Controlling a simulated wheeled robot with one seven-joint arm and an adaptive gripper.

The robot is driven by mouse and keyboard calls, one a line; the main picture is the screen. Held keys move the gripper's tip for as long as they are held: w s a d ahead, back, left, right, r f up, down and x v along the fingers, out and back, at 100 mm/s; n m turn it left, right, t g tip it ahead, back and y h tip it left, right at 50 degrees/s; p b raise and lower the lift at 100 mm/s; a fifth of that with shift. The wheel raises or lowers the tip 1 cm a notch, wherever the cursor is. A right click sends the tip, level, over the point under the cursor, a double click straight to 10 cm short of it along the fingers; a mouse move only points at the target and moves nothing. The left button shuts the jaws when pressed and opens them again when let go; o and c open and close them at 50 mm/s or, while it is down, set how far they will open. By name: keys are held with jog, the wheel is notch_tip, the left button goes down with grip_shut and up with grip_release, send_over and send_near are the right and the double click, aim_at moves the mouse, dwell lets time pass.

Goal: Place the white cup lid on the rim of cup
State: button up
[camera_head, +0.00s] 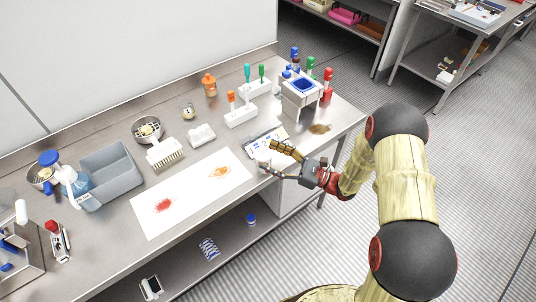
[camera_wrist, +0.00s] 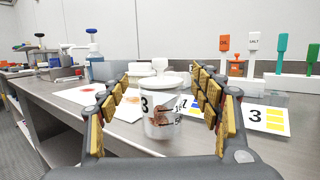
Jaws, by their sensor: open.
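My gripper (camera_head: 267,156) is open at the near edge of the bench, in front of a numbered card. In the wrist view its padded fingers (camera_wrist: 159,88) stand apart to the left and right of a clear cup (camera_wrist: 160,120) with dark markings and brownish contents. A white round disc (camera_wrist: 160,82), which looks like the lid, shows at the cup's top. I cannot tell whether it rests on the rim or lies just behind it. In the head view the cup is mostly hidden by the fingers.
The numbered card (camera_head: 262,138) lies beside the gripper. A white sheet (camera_head: 190,192) with red and orange powder lies to the left. White holders with coloured-handled tools (camera_head: 241,116) and a grey-white box (camera_head: 302,96) stand behind. A grey bin (camera_head: 107,175) is further left.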

jog(key=p+v, duration=0.1)
jog(key=v, duration=0.9)
jog(key=s+a+r+n+g+h, duration=0.3)
jog(key=s+r+n+g+h, duration=0.15)
jog(key=s+r+n, duration=0.25)
jog(key=s+a+r+n+g+h, duration=0.3)
jog(key=s+r+n+g, duration=0.3)
jog(key=s+n, duration=0.15)
jog(key=s+d+r+n+t+h, duration=0.8)
jog(key=s+d+r+h, duration=0.1)
jog(key=d+r+h, duration=0.2)
jog(key=shift+s+d, duration=0.15)
jog(key=shift+h, duration=0.25)
